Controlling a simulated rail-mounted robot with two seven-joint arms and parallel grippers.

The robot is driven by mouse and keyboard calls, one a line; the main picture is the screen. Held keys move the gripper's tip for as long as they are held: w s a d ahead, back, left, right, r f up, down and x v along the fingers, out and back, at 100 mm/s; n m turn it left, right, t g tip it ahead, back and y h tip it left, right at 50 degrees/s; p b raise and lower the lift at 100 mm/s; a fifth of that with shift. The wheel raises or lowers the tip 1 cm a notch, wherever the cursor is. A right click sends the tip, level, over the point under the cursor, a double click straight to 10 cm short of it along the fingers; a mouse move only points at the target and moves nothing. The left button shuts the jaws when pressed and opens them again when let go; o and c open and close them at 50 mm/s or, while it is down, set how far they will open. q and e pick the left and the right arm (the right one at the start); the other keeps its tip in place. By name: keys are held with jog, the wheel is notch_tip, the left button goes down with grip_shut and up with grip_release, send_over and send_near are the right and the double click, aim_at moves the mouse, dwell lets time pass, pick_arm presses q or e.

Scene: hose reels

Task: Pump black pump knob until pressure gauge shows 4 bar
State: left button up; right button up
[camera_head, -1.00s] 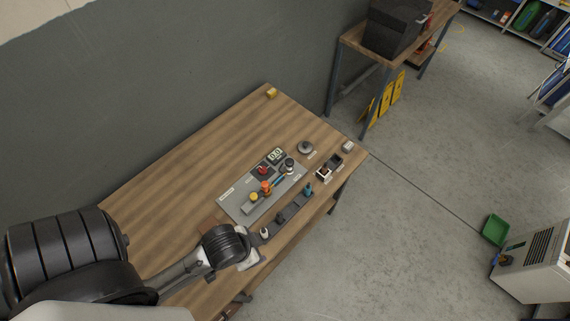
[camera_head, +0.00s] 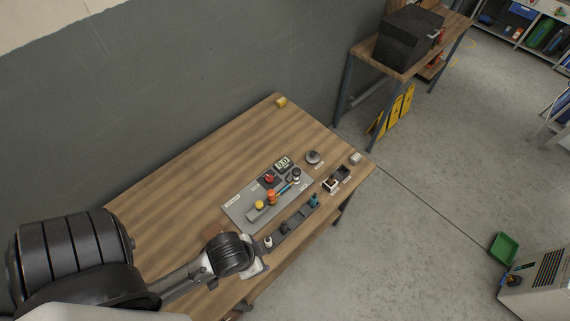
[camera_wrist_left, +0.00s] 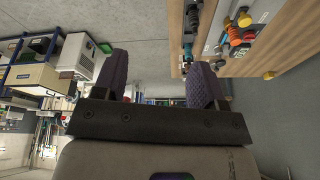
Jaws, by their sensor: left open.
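A grey panel (camera_head: 240,212) lies on the wooden table. Its small display (camera_head: 283,163) appears to read 0.0. A black-topped knob with a pale collar (camera_head: 295,175) stands at the panel's right end, below the display. My right gripper is not in view.
A red knob (camera_head: 269,178), an orange knob (camera_head: 271,197) and a yellow knob (camera_head: 259,205) crowd the panel. A dark strip with small fittings (camera_head: 291,224) lies along the front edge. A yellow object (camera_head: 281,102) is at the far corner. The table's left part is clear.

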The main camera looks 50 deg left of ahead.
pick_arm(q)
jog(key=shift+c, duration=0.3)
grip_shut()
dwell(0.6)
dwell(1.1)
